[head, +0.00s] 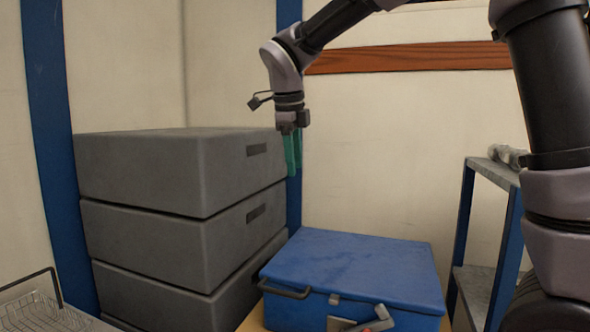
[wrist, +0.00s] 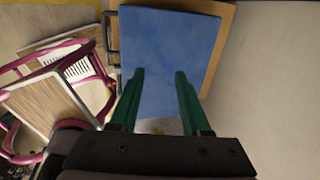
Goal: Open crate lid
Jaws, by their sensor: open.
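The blue crate (head: 300,308) stands at the lower middle of the head view with its flat lid (head: 355,262) shut. A dark handle (head: 285,291) is on its left side, and a small latch (head: 335,299) shows on its front. In the wrist view the blue lid (wrist: 168,50) lies beyond the fingertips. My gripper (head: 292,170) hangs above and behind the crate's left part, with its green fingers pointing down. The fingers also show in the wrist view (wrist: 160,75), spread apart with nothing between them. They are clear of the lid.
Stacked grey boxes (head: 180,175) stand left of the crate. A blue-framed shelf (head: 480,240) stands at the right. A wire basket (head: 40,312) is at the lower left. A grey and red object (head: 378,318) is at the crate's front. The air above the lid is clear.

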